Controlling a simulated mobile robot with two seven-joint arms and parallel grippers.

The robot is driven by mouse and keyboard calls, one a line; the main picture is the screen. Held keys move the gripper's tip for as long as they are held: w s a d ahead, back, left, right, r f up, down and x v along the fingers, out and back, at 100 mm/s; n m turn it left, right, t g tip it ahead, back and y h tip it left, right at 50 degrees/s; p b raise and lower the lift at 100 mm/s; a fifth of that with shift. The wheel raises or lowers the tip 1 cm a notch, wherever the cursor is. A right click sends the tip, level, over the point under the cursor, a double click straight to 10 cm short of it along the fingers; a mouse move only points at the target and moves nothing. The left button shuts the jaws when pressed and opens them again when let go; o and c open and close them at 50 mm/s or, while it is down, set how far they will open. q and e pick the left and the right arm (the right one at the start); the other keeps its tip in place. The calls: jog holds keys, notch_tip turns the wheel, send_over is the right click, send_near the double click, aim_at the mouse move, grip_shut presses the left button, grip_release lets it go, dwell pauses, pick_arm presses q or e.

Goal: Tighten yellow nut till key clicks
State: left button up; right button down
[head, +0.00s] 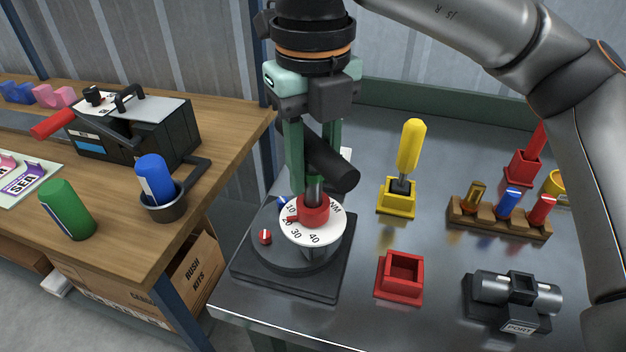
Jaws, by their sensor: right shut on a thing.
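My right gripper (314,178) comes down from the top centre, its green fingers shut on a dark key (333,160) with a thick black handle. The key's metal shaft runs down into a red collar (313,209) at the centre of a white dial (312,232) marked NM with numbers including 10, 20, 30 and 40. The fingers partly hide the key. A yellow-handled tool (409,148) stands upright in a yellow holder (397,207). I cannot make out a yellow nut for certain; a yellow round piece (555,183) is partly hidden behind my right arm. My left gripper is out of view.
The dial sits on a black base (252,270) near the metal table's left edge. A red holder (386,288) stands empty; another (522,172) has a red tool. A wooden rack (478,222) holds coloured pieces. A PORT fixture (513,297) is at front right. A wooden bench (110,235) is left.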

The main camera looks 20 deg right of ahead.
aim_at(314, 137)
jog(key=shift+r+p, duration=0.95)
jog(key=shift+r, duration=0.5)
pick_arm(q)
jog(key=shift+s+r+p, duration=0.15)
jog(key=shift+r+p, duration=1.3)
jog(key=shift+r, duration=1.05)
pick_arm(e)
jog(key=shift+r, duration=1.9)
